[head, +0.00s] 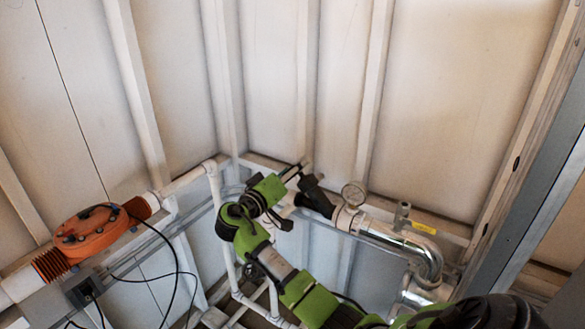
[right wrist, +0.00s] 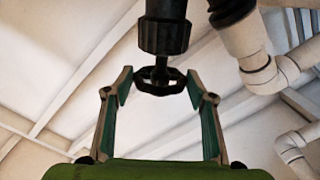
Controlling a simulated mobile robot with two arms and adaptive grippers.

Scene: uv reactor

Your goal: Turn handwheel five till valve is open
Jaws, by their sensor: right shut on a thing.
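A small black handwheel (right wrist: 160,86) hangs on a short stem below a black valve body (right wrist: 165,33) in the right wrist view. My right gripper (right wrist: 160,74) has one finger on each side of the wheel's rim and is shut on it. In the head view my right gripper (head: 297,170) is at the pipework in the corner, beside a black valve part (head: 315,196). The wheel cannot be made out there. No number on the wheel can be read, and how far the valve is open cannot be told. My left gripper is in neither view.
A silver bent pipe (head: 428,257) and a round gauge (head: 353,194) are right of my right gripper. An orange reactor housing (head: 90,230) with dark cables is at left. White pipes (head: 217,195) run along the panelled walls. A second black fitting (right wrist: 232,15) is close beside the valve.

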